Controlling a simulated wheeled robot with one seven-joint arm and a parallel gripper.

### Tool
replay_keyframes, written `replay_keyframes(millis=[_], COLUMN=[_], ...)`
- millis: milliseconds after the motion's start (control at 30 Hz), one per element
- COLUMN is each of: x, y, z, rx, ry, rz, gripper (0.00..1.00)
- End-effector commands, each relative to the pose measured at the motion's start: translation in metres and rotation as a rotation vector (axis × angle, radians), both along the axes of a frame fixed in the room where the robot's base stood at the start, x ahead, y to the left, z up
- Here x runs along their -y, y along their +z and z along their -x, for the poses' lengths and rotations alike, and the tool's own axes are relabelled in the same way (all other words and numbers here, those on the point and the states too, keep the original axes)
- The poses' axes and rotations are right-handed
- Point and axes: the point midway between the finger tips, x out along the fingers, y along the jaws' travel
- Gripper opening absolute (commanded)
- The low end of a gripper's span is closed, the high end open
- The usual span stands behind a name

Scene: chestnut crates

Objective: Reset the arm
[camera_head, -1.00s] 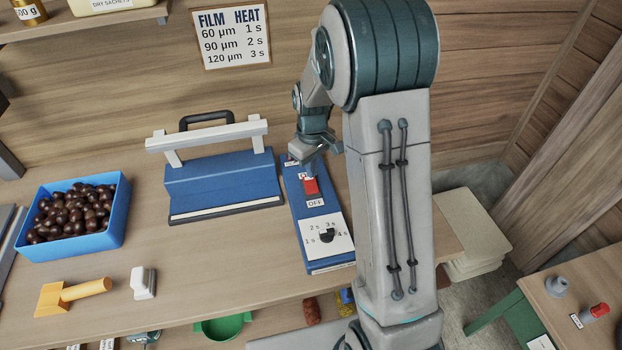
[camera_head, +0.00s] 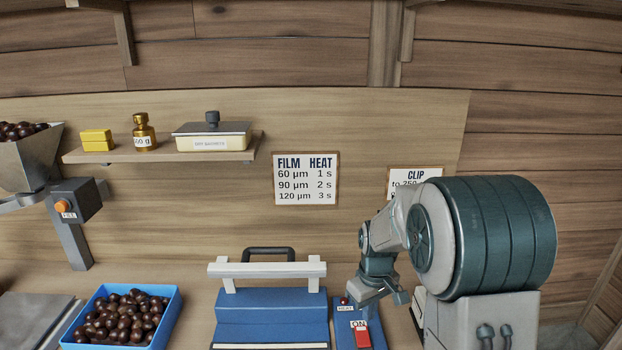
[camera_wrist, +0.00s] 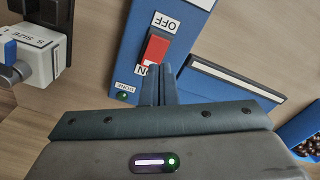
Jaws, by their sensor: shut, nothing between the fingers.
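My gripper (camera_head: 372,297) hangs at the end of my bent arm, above the far end of the blue control box (camera_head: 372,320). In the wrist view its two fingers (camera_wrist: 157,78) are together with nothing between them. Their tips appear close to the red rocker switch (camera_wrist: 155,47), partly covering its ON label; contact cannot be told. The switch also shows in the head view (camera_head: 362,337), below its ON label. The OFF label (camera_wrist: 166,22) shows in the wrist view.
The blue sealer (camera_head: 270,308) with a white bar stands left of the control box. A blue crate of chestnuts (camera_head: 172,318) is further left. A shelf (camera_head: 160,153) holds several items. A white clip device (camera_wrist: 42,55) stands beside the box.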

Motion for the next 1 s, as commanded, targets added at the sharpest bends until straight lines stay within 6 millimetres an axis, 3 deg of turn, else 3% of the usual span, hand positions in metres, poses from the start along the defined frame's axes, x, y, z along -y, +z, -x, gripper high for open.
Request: replay_keyframes(millis=[200, 500, 800, 1000], x=[0.000, 0.000, 0.000, 0.000], y=[0.056, 0.106, 0.124, 0.124], z=[0.046, 0.121, 0.191, 0.212], rx=[0.079, 0.179, 0.270, 0.298], ry=[-0.112, -0.270, -0.412, -0.459], rz=[-0.016, -0.042, -0.067, -0.076], gripper=[0.00, 0.00, 0.00, 0.00])
